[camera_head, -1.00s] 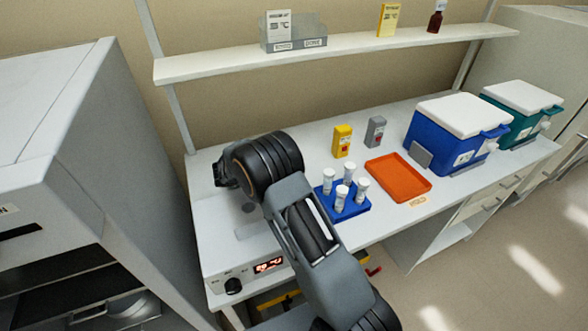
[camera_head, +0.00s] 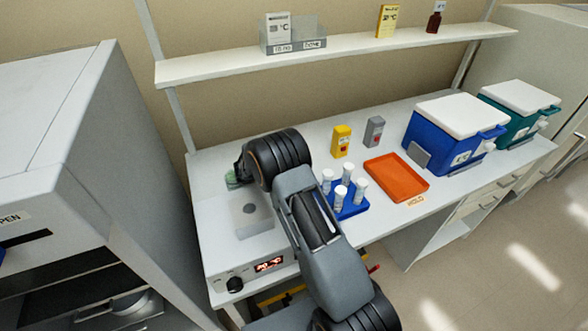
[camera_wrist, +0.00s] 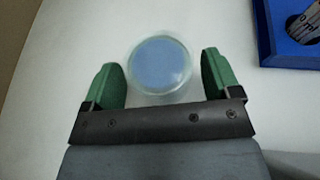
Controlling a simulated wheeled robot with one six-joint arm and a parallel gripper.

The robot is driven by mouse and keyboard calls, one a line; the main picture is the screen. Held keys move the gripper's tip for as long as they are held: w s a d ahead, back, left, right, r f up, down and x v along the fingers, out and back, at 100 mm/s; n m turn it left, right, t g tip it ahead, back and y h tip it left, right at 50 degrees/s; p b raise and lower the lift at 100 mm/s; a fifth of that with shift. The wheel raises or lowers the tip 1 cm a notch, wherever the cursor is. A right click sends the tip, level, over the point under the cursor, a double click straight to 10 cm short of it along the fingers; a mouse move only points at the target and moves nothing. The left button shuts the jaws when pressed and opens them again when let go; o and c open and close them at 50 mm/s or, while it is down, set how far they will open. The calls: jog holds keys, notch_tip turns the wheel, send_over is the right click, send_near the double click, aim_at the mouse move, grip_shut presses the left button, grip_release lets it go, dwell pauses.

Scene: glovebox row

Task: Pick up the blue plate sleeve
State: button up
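The blue plate sleeve (camera_wrist: 160,63) shows in the wrist view as a round, clear-rimmed thing with a blue top, seen from above. My gripper (camera_wrist: 161,72) is open, with one green finger to the left of it and one to the right. Gaps show on both sides, so neither finger touches it. I cannot tell how far the fingertips are above the white bench. In the head view my gripper (camera_head: 232,180) is low over the bench's left end, mostly behind my wrist, and I cannot make out the sleeve there.
A blue rack (camera_head: 352,208) with several white-capped tubes stands right of my arm; its corner shows in the wrist view (camera_wrist: 268,40). A shelf (camera_head: 340,52) hangs above. A grey cabinet stands left.

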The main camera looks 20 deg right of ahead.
jog(key=c, duration=0.8)
jog(key=shift+r, duration=0.1)
